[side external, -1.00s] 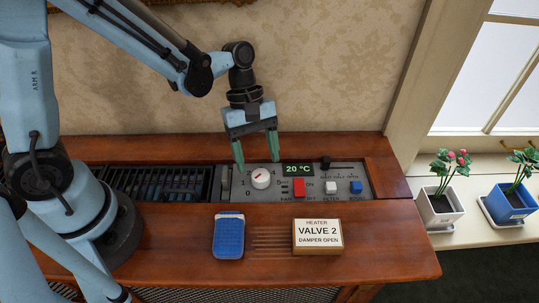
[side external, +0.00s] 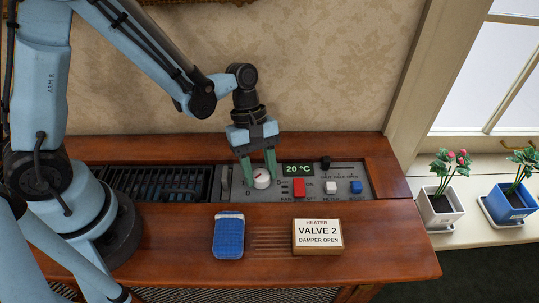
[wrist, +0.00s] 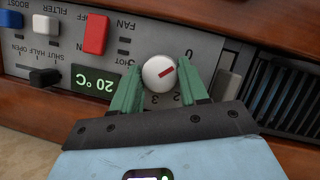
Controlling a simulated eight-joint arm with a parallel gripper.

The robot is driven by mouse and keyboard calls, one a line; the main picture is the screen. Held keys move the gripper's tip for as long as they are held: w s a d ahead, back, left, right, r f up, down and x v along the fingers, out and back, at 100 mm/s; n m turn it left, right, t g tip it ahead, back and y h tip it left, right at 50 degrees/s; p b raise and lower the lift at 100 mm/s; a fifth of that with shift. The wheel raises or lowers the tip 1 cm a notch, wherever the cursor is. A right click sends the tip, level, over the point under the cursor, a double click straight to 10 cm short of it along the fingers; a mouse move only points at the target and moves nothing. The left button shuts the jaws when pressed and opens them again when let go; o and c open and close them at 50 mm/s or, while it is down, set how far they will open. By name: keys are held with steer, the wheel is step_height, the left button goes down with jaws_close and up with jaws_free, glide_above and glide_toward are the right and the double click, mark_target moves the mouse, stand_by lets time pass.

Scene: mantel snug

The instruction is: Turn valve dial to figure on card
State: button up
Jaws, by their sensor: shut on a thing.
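The white round valve dial (side external: 262,180) with a red mark sits on the grey heater panel. My gripper (side external: 258,178) points down over it, shut on the dial, with one green finger on each side. In the wrist view the dial (wrist: 159,74) sits between the fingertips, and its red mark slants toward the right finger. The fingers hide part of the figures around it, so I cannot tell the exact figure it points to. The card (side external: 318,237), reading "HEATER VALVE 2 DAMPER OPEN", stands on the wooden ledge. The black damper slider knob (side external: 325,162) is at the SHUT end.
A red fan switch (side external: 299,187), a white filter button (side external: 331,188) and a blue boost button (side external: 355,187) lie right of the dial. The display (side external: 298,170) reads 20 °C. A blue item (side external: 228,237) lies on the ledge. Potted plants stand by the window.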

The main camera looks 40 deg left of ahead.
steer(key=shift+c, duration=0.7)
steer(key=shift+m, duration=0.4)
steer(key=m+g, duration=0.1)
steer(key=m, duration=0.2)
steer(key=shift+w+y, duration=0.1)
steer(key=shift+y, duration=0.2)
steer(key=m, duration=0.2)
steer(key=m+g+y, duration=0.1)
steer(key=m, duration=0.2)
steer(key=shift+d+g+y, duration=0.2)
steer(key=shift+g+y, duration=0.1)
steer(key=m+y, duration=0.1)
steer(key=m, duration=0.3)
steer(key=shift+w+d+m+y, duration=0.1)
steer(key=shift+m+y, duration=0.3)
steer(key=m+y, duration=0.1)
steer(key=m, duration=0.3)
steer(key=shift+d+y, duration=0.1)
steer(key=shift+y, duration=0.2)
steer(key=shift+m, duration=0.3)
